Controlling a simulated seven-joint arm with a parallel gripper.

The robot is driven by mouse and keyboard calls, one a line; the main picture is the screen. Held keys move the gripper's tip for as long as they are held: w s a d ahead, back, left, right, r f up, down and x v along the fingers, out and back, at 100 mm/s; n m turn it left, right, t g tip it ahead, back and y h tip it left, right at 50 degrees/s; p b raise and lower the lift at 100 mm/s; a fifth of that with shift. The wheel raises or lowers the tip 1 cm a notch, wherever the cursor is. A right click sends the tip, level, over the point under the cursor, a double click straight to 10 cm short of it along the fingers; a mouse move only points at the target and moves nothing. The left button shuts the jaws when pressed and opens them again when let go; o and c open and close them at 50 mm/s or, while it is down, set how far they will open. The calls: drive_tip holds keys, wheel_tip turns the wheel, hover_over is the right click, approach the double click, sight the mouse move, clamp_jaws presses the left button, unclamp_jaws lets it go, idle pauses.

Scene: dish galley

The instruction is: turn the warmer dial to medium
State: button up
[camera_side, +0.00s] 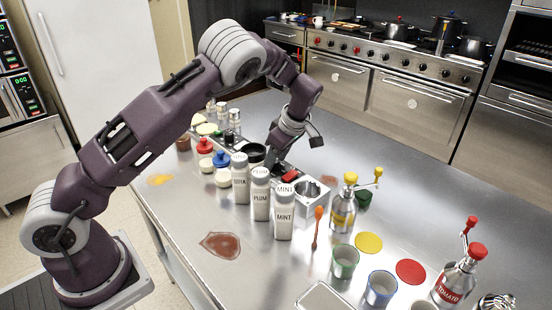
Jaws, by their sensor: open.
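My gripper (274,158) points down over a low steel and black unit (313,187) behind the row of labelled bottles. This unit may be the warmer, but I cannot tell for sure. The gripper's fingertips are small and dark here, close to a black round opening and a small red part (291,177). I cannot make out whether they touch anything. No dial or its markings can be made out; the bottles and my gripper hide much of the unit.
White bottles, including one marked MINT (284,218), stand close in front of the unit. Red-lidded (204,147) and blue-lidded (221,160) jars stand to the left. A yellow-topped pump bottle (343,210) and an orange spoon (318,228) are to the right. The front left counter is mostly clear.

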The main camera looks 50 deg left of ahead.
drive_tip(key=shift+c, duration=0.2)
clamp_jaws()
